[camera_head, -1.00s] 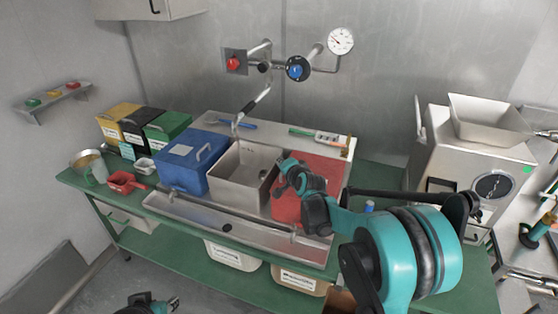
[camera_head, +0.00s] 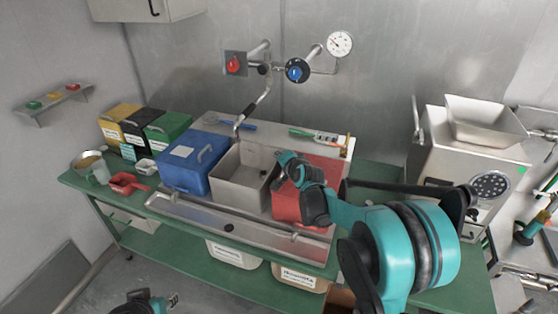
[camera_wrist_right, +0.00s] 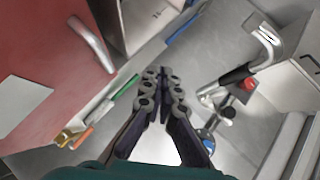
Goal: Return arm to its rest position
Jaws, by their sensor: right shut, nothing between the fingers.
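My right arm reaches in from the lower right in the head view. Its gripper (camera_head: 284,157) is above the gap between the steel sink (camera_head: 228,192) and the red box (camera_head: 322,176). In the right wrist view the fingers (camera_wrist_right: 162,76) are shut together with nothing between them. The red box's lid and handle (camera_wrist_right: 92,44) lie to their left there. My left gripper (camera_head: 173,300) shows only partly, low at the bottom edge of the head view, beside the bench. It is too small to tell whether it is open or shut.
The green bench (camera_head: 130,195) carries a blue box (camera_head: 184,178), several coloured bins and a red scoop (camera_head: 122,183). A tap spout (camera_head: 256,105) and blue valve (camera_head: 295,70) jut from the wall. A steel grinder (camera_head: 462,150) stands right. Green-handled tool (camera_wrist_right: 124,92) lies behind the boxes.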

